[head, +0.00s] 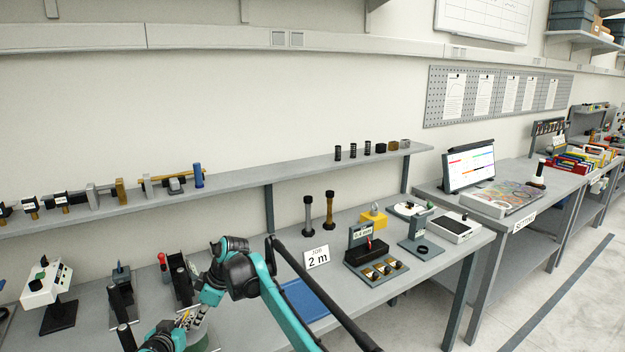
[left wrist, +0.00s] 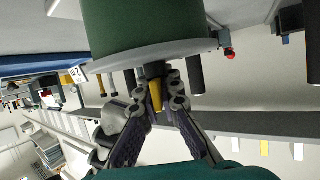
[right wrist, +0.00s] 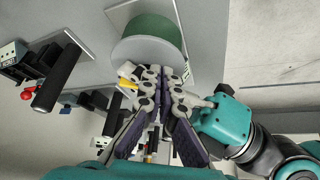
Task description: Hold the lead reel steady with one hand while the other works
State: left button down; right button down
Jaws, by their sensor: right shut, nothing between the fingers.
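The lead reel is a green drum with a pale flange; it fills the top of the left wrist view (left wrist: 150,25) and stands at the top of the right wrist view (right wrist: 155,30). In the head view it is mostly hidden behind my arms. My left gripper (left wrist: 160,88) is at the flange edge, with a dark stub and a yellow piece between or just beyond its fingers. I cannot tell whether it grips them. My right gripper (right wrist: 162,82) is shut and empty, just below the flange, close to the yellow piece (right wrist: 128,85) and my other arm.
A bench holds a white switch box (head: 45,283), a "2 m" job card (head: 316,257), a blue mat (head: 305,300) and a dark fixture (head: 368,250). A wall shelf (head: 230,183) above carries several small parts. My two arms are crowded together over the bench's near side.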

jog(key=shift+w+d, duration=0.1)
jog(key=shift+w, duration=0.2)
dwell(0.4)
jog(key=shift+w, duration=0.35)
jog(key=shift+w, duration=0.75)
jog(key=shift+w, duration=0.2)
jog(key=shift+w+d, duration=0.15)
jog(key=shift+d, duration=0.1)
dwell(0.4)
jog(key=s+r, duration=0.4)
jog(key=r, duration=0.3)
notch_tip(320, 180, down, 7)
jog(key=shift+d, duration=0.2)
